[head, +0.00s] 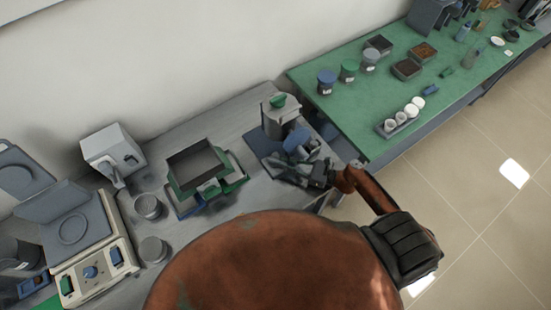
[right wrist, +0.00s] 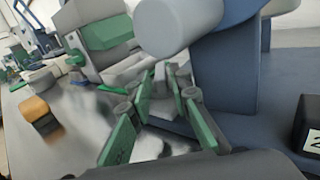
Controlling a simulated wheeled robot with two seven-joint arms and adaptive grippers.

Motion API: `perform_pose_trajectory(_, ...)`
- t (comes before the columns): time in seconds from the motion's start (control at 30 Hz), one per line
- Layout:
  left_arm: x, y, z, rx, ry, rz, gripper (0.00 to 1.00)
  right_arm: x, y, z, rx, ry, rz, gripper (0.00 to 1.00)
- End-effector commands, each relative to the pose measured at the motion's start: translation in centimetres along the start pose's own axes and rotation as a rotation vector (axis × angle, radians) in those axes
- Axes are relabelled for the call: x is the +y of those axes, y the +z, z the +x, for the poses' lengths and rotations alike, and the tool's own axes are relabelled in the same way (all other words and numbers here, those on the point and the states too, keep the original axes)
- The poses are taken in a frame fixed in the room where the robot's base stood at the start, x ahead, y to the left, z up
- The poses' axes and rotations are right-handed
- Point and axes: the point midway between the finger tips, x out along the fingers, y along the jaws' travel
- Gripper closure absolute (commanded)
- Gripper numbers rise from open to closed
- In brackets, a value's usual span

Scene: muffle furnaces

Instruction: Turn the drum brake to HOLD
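The drum unit stands at the middle of the grey bench's right end in the head view, with a grey housing (head: 277,118), a green cap on top and a blue drum part (head: 297,142). My right gripper (head: 298,172) is low at its near side. In the right wrist view, the green-padded fingers (right wrist: 163,84) converge on either side of a small pale grey piece just below a grey round cylinder (right wrist: 180,25). Whether they touch that piece is unclear. A blue upright (right wrist: 228,75) stands right of the fingers. The HOLD marking cannot be read. My left gripper is out of view.
A green-and-blue stand with an open dark box (head: 196,165) is left of the drum unit. Two grey cups (head: 148,206) and a balance-like device (head: 90,262) are further left. A green table (head: 335,118) with jars and trays is at right.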

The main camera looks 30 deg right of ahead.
Motion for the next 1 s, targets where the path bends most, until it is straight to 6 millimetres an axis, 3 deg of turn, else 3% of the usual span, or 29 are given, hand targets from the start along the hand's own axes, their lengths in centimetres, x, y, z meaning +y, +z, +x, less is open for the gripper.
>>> perform_pose_trajectory(0.1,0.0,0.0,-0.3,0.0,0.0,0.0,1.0,0.0,0.2,1.9,-0.001,0.001,-0.001,0.82)
perform_pose_trajectory(0.3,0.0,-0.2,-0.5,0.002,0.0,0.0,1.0,0.0,0.0,3.6,0.0,-0.002,0.0,0.82)
perform_pose_trajectory(0.63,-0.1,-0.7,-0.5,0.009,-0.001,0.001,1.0,0.0,0.0,3.9,0.0,-0.004,0.0,0.83)
perform_pose_trajectory(0.9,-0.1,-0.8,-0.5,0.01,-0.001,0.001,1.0,0.0,0.0,3.8,0.0,-0.003,0.0,1.0)
perform_pose_trajectory(1.0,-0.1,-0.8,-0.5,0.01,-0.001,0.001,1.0,0.0,0.0,3.8,0.0,-0.003,0.0,1.0)
